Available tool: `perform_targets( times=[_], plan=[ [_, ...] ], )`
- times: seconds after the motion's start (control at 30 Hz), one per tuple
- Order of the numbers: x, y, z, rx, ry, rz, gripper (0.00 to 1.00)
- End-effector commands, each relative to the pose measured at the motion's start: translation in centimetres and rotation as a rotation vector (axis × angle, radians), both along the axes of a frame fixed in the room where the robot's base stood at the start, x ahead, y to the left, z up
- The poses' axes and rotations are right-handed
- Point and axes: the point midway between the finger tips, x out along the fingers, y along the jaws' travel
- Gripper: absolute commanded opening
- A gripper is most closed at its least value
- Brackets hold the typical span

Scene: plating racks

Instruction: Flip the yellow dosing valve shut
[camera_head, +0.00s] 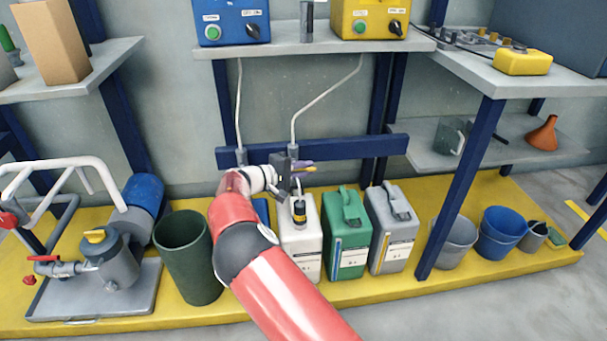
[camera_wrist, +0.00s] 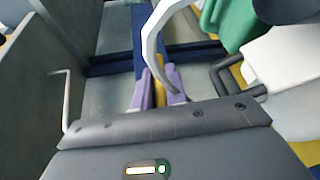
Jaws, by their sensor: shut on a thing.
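My gripper (camera_head: 303,167) is at the blue rail (camera_head: 345,148) above the white canister (camera_head: 300,240), its purple fingers pointing right. In the wrist view the purple fingers (camera_wrist: 160,92) are closed around a narrow yellow piece, the yellow dosing valve's lever (camera_wrist: 159,94). Only a strip of the lever shows between the fingers. The valve body is hidden behind my gripper and wrist in the head view. A pale hose (camera_head: 327,97) runs down to a fitting on the rail; a pale hose (camera_wrist: 150,45) also curves close past the fingers in the wrist view.
A green canister (camera_head: 347,240) and a grey canister (camera_head: 391,235) stand right of the white one. A dark green bin (camera_head: 186,255) and a pump (camera_head: 115,262) with a yellow-topped cap stand left. A shelf (camera_head: 285,45) with blue and yellow control boxes is above.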

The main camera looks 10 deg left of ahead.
Motion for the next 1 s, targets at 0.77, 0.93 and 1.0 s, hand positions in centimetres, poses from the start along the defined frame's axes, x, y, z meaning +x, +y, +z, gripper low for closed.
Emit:
perform_targets(
  times=[0.77,0.93,1.0],
  plan=[
    [-0.06,0.03,0.15,-0.099,-0.022,0.001,0.0],
    [-0.04,0.01,0.16,-0.098,-0.023,0.0,0.35],
    [-0.03,0.0,0.17,-0.097,-0.023,0.0,0.35]
  ],
)
